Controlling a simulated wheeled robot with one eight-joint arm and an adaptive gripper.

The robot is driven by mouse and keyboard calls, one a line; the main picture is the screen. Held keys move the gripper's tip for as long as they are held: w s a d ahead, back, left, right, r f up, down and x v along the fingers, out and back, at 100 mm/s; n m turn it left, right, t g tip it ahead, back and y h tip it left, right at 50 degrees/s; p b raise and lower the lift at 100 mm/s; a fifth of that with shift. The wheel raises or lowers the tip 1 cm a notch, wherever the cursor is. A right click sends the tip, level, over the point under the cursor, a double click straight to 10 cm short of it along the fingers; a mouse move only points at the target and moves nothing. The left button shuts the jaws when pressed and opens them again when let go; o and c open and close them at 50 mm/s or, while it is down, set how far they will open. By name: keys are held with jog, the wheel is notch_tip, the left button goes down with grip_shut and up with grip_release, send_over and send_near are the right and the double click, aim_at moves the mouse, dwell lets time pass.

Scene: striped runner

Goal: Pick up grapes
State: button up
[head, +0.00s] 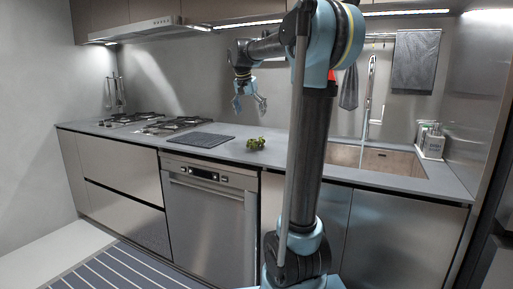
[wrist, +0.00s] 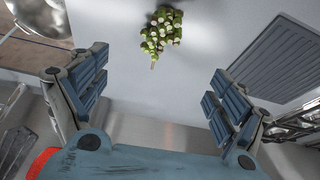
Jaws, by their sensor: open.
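A small bunch of green grapes (head: 255,143) lies on the grey countertop, to the right of a dark mat in the head view. In the wrist view the grapes (wrist: 162,30) show at the top middle, with a short stem pointing down. My gripper (head: 250,106) is above and slightly left of the grapes in the head view, apart from them. In the wrist view my gripper (wrist: 156,90) has its two fingers spread wide with nothing between them. The grapes lie beyond the fingertips.
The dark ridged mat (head: 201,140) lies left of the grapes, with a gas hob (head: 160,124) farther left. The counter around the grapes is clear.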

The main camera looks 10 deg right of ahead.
aim_at(256, 139)
jog(key=x, duration=1.7)
jog(key=c, duration=1.3)
